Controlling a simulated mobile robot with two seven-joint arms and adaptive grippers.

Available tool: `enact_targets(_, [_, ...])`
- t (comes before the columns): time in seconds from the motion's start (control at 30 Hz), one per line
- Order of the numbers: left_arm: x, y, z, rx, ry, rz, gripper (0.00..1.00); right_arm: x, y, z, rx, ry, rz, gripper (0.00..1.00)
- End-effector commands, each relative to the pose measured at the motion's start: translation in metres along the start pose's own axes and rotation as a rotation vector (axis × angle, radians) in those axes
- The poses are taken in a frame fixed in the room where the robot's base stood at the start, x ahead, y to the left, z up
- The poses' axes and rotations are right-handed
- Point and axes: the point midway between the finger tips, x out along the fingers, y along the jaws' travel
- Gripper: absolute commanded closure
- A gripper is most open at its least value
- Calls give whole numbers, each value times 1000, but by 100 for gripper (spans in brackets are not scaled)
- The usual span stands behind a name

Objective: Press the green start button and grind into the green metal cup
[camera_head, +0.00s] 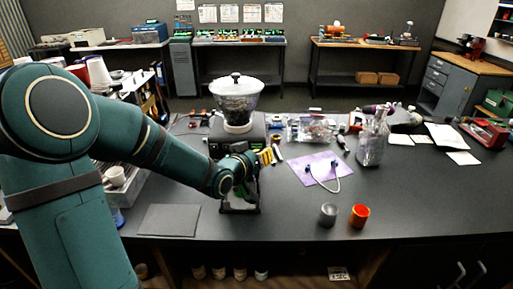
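The grinder (218,139) stands on the dark bench, with a clear hopper (236,101) of dark contents and a black-knobbed lid on top. My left arm reaches in from the left across its front. My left gripper (266,157) is at the grinder's front right side, and its fingers are too small and covered to tell open from shut. The green start button cannot be made out; the arm covers much of the front. A green metal cup cannot be clearly told apart below the wrist. My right gripper is out of view.
A glass flask (372,141) stands to the right. A grey mat (169,219) lies at front left. The right front bench is clear.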

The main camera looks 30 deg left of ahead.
Motion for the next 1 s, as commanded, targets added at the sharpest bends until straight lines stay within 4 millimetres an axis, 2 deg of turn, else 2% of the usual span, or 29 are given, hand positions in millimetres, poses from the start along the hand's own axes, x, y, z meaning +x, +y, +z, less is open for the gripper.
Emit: enact_targets(1.0, [8, -4, -4, 0, 0, 0, 100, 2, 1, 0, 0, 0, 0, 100])
